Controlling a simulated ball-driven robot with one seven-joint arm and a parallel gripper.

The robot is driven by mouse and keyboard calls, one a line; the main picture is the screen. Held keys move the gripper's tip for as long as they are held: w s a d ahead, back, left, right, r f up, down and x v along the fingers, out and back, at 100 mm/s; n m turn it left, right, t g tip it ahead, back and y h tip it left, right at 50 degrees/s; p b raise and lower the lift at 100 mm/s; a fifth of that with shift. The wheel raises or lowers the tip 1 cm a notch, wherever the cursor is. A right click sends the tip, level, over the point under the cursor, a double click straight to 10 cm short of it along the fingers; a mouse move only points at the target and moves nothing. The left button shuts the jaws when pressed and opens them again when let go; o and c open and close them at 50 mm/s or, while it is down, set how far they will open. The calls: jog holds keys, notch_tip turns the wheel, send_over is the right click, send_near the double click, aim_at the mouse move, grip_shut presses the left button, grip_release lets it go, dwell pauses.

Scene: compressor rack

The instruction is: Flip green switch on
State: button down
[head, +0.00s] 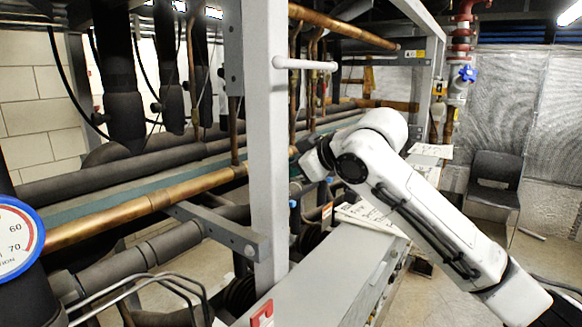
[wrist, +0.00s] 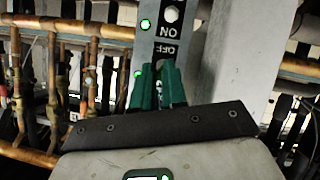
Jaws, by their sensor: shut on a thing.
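In the wrist view, my gripper (wrist: 158,72) has two green fingers close together against a narrow grey switch panel (wrist: 178,33). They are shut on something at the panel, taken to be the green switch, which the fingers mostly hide. The ON and OFF labels appear upside down above the fingertips, with OFF nearest to them. A green light (wrist: 145,24) glows beside ON, and another green light (wrist: 137,73) glows left of the fingers.
A grey upright post (head: 267,130) stands just left of my arm's end. Copper pipes (head: 150,207) and dark insulated pipes run through the rack. A pressure gauge (head: 15,238) is at the far left. A black chair (head: 493,185) stands at the right on open floor.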

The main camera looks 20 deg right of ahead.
jog(key=shift+f, duration=0.1)
jog(key=c, duration=1.5)
grip_release()
jog(key=shift+a, duration=0.1)
jog(key=shift+o, duration=0.2)
jog(key=b+v, duration=0.3)
jog(key=v, duration=0.7)
jog(key=shift+s+r, duration=0.25)
jog(key=shift+r, duration=0.05)
